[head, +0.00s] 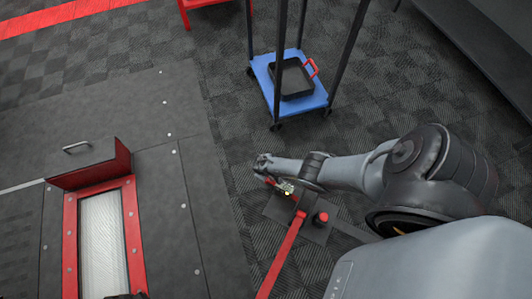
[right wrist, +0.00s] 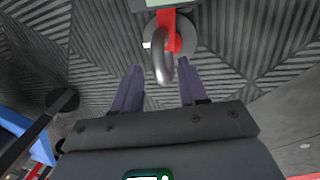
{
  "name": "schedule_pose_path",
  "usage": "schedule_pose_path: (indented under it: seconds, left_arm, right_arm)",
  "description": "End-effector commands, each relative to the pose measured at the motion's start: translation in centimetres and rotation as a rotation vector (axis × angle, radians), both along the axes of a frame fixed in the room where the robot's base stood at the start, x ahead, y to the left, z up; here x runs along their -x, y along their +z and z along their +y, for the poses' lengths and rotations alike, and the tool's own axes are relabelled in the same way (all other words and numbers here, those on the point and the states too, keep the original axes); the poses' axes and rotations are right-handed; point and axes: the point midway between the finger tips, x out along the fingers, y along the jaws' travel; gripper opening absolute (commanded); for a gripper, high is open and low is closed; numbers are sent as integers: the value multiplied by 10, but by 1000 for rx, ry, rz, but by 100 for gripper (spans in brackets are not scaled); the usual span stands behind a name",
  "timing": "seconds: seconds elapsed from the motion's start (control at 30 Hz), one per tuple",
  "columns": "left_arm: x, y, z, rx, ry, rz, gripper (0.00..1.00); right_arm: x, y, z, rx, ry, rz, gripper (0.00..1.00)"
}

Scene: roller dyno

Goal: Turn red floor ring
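In the right wrist view, a grey metal ring (right wrist: 162,62) hangs from a red mount (right wrist: 173,32) on a round grey base at top centre. My right gripper (right wrist: 160,67) is open, its two dark fingers on either side of the ring's lower part. Gaps show between ring and fingers; the depth between them is hard to judge. In the head view, my right gripper (head: 278,186) is low over a dark floor plate (head: 318,234) with red parts. The ring cannot be made out clearly there.
A red bar (head: 283,252) runs from the plate to the bottom edge, beside a red knob (head: 321,218). A blue cart (head: 262,70) with a black tray (head: 292,82) stands behind. The red-framed roller (head: 103,240) is at left. Checkered floor between is clear.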

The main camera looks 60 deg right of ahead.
Motion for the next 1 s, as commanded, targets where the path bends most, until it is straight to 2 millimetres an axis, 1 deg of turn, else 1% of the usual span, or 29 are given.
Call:
schedule_pose_path:
  seconds: [0.27, 0.43, 0.57, 0.8, 1.0]
  left_arm:
    - [0, 1, 1, -4, -3, 0, 42]
    - [0, 11, 1, -4, -2, 0, 42]
    - [0, 27, 0, 0, 0, 1, 42]
    - [0, 62, -2, 8, 6, 0, 42]
    - [0, 86, -2, 9, 5, -1, 42]
  right_arm:
    - [0, 1, 0, 0, 2, -1, 42]
    - [-1, 12, 2, 0, 2, -1, 42]
    - [-1, 27, 4, 0, 2, -2, 42]
    - [0, 62, 11, 0, 2, 0, 42]
    - [-1, 87, 17, -1, 2, -1, 42]
